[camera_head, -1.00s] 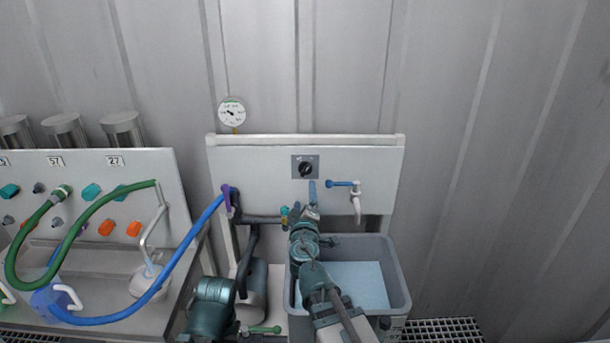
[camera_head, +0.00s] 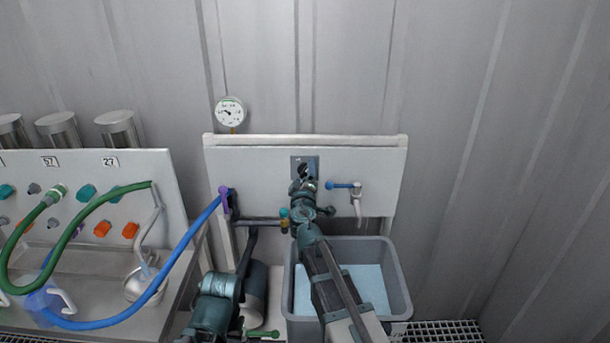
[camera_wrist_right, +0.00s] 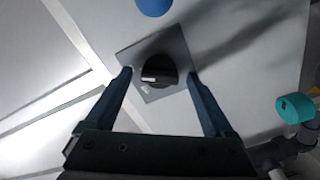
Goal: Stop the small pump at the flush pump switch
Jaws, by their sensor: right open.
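The flush pump switch (camera_head: 305,162) is a grey plate with a black knob, on the white panel (camera_head: 250,165). In the right wrist view its round black knob (camera_wrist_right: 160,71) has a pale mark toward its left side; the plate's lettering is too small to read. My right gripper (camera_head: 304,184) is in front of the switch and partly hides it in the head view. In the right wrist view the open right gripper (camera_wrist_right: 160,76) has one finger on each side of the knob, with gaps to it.
A blue-handled tap (camera_head: 356,190) sits just right of the switch, above a grey tub (camera_head: 402,285). A teal valve knob (camera_wrist_right: 294,107) shows in the right wrist view. A blue hose (camera_head: 186,245) and a pressure gauge (camera_head: 230,111) are on the left.

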